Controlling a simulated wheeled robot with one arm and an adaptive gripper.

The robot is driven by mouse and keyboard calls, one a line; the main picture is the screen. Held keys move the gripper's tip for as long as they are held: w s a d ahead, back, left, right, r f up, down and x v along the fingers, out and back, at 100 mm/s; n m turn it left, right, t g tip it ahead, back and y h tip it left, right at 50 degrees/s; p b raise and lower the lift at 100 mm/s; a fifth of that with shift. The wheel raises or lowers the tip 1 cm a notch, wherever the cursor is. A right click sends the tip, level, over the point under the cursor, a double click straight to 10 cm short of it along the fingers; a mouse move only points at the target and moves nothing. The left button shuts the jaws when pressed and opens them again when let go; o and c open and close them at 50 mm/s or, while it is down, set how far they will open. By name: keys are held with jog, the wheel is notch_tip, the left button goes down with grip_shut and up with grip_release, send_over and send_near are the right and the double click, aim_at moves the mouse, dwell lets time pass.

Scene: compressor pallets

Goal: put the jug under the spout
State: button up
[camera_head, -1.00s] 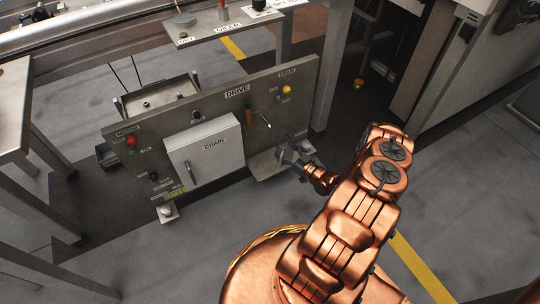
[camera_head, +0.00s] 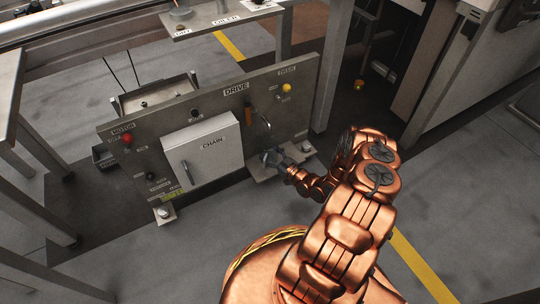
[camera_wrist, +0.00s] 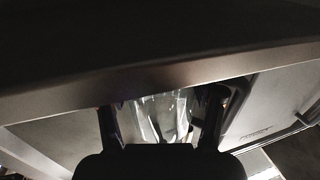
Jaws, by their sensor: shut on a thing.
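My gripper (camera_head: 272,158) is in front of the drive panel, low on its right side, over a small ledge (camera_head: 290,163). In the wrist view my two fingers (camera_wrist: 162,122) stand on either side of a clear jug (camera_wrist: 160,108) and are shut on it. In the head view the jug is too small and covered to make out well. The thin bent spout (camera_head: 266,123) sticks out of the panel just above my gripper. I cannot tell whether the jug touches the ledge.
The drive panel (camera_head: 225,105) carries a grey chain box (camera_head: 207,155) left of my gripper, a red button (camera_head: 127,138) and a yellow knob (camera_head: 286,87). A grey post (camera_head: 333,70) stands to the right. Open floor lies in front.

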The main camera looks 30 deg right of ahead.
jog(key=o, duration=0.7)
jog(key=shift+f, duration=0.15)
jog(key=o, duration=0.5)
